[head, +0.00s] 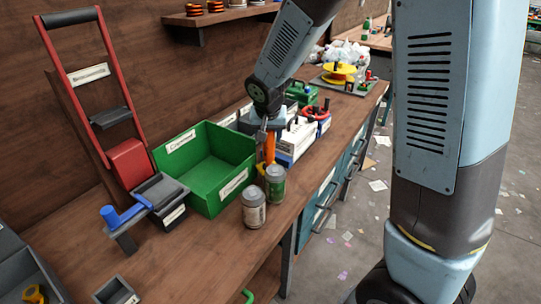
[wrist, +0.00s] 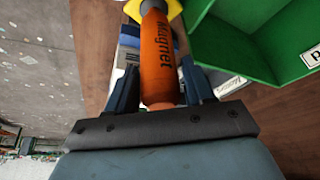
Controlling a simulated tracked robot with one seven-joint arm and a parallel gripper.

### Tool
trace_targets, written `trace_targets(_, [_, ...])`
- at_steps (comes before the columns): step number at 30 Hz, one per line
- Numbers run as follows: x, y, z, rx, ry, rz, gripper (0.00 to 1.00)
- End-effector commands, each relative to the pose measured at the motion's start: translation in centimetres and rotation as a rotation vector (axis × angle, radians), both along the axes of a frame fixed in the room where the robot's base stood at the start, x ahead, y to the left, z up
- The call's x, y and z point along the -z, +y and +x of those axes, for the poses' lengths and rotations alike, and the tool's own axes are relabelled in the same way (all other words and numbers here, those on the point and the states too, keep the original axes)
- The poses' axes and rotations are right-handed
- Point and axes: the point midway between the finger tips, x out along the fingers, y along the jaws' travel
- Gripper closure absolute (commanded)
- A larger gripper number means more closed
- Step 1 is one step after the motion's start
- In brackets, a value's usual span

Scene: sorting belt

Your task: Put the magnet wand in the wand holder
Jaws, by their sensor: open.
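The orange magnet wand (wrist: 158,62), with "Magnet" printed on its handle, is between the two fingers of my gripper (wrist: 158,78) in the wrist view. The fingers are open, one on each side of the handle. In the head view the wand (head: 270,148) is upright just below my gripper (head: 266,128), beside the green bin and behind two cans. A yellow piece (wrist: 174,8) surrounds the far end of the handle. I cannot tell whether it is the wand holder or part of the wand. The wand's lower end is hidden.
A green bin (head: 237,181) stands to the left. Two cans, one pale (head: 253,208) and one green (head: 275,184), stand close in front. A red-framed device (head: 128,160) is farther left. White boxes stand behind the wand.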

Motion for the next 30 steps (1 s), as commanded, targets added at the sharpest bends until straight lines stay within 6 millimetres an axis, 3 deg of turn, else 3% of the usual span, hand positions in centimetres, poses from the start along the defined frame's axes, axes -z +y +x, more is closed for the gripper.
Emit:
trace_targets(6, [1.8, -0.1, 0.7, 0.002, 0.000, 0.001, 0.48])
trace_targets(15, [1.9, -0.1, 0.8, 0.001, -0.001, 0.002, 0.49])
trace_targets(30, [1.9, -0.1, 0.8, 0.002, -0.001, 0.001, 0.96])
